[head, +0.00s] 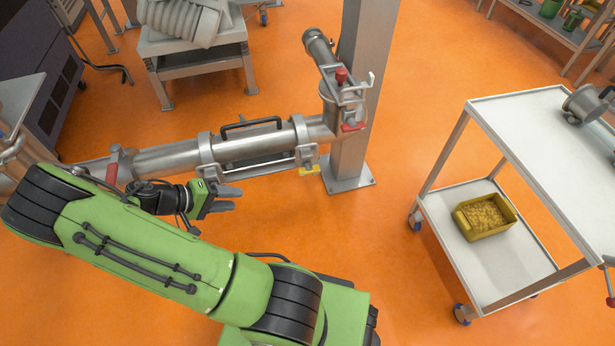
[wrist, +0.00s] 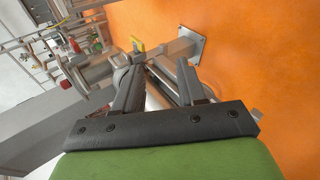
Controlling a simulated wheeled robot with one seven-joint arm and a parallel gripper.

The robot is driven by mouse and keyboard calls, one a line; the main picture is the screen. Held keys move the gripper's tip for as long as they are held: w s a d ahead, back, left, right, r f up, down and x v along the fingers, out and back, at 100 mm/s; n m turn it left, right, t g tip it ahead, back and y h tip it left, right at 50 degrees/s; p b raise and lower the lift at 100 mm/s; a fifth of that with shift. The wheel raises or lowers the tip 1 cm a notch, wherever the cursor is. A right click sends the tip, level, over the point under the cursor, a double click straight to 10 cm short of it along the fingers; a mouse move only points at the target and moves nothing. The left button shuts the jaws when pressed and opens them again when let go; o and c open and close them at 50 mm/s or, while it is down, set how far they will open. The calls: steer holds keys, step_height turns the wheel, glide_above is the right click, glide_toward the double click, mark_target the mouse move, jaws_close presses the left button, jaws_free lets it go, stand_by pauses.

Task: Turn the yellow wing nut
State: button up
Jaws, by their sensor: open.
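The yellow wing nut (head: 309,170) shows low on the right clamp of the steel pipe assembly (head: 255,146), partly hidden by the clamp. It also shows in the wrist view (wrist: 138,45), upper left of centre, beyond the fingertips. My gripper (head: 232,198) is open and empty below the pipe, to the left of the wing nut and apart from it. In the wrist view my gripper's two dark fingers (wrist: 158,72) stand apart with the pipe seen between and behind them.
Red handles (head: 341,76) sit on the pipe's upright end and a red lever (head: 113,166) at its left. A steel column (head: 362,110) stands behind. A white cart (head: 520,130) at right carries a yellow bin (head: 486,217). Orange floor is clear between column and cart.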

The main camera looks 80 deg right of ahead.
mark_target(309, 169)
steer(key=s+d+f+n+g+h+b, duration=0.1)
steer(key=s+d+f+g+h+b, duration=0.15)
steer(key=d+f+h, duration=0.2)
steer(key=s+d+f+g+h+b, duration=0.1)
steer(key=s+d+f+h, duration=0.25)
steer(key=f, duration=0.25)
steer(key=shift+y, duration=0.5)
steer(key=x, duration=0.5)
steer(key=b+x, duration=0.1)
steer(key=x, duration=0.5)
steer(key=b+x, duration=0.1)
steer(key=x, duration=0.4)
steer(key=shift+w+d+r, duration=0.2)
steer(key=shift+d+r, duration=0.05)
steer(key=shift+d, duration=0.1)
steer(key=c, duration=0.7)
steer(key=shift+c, duration=0.2)
steer(key=shift+r+t+y+p, duration=0.1)
steer(key=shift+t+y+p, duration=0.2)
steer(key=shift+p, duration=0.25)
jaws_close()
